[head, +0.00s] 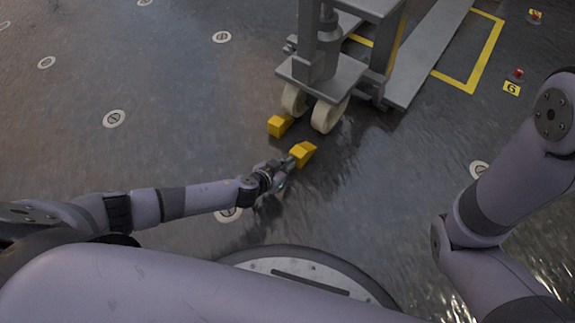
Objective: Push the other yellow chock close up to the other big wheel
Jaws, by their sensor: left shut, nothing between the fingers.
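Two yellow chocks lie on the floor in the head view. One chock (279,125) sits close by the left big wheel (294,100), at its near side. The other chock (303,152) lies nearer to me, with a gap of floor between it and the right big wheel (328,114). My left gripper (291,164) is shut and low, right at the near left side of this second chock. I cannot tell whether the fingertips touch it. My right gripper is out of view; only my right arm shows at the right.
The wheels belong to a grey pallet truck (345,75) with a fork (428,52) reaching back right. A yellow floor outline (487,55) surrounds the fork's end. Round floor fittings (114,118) dot the floor.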

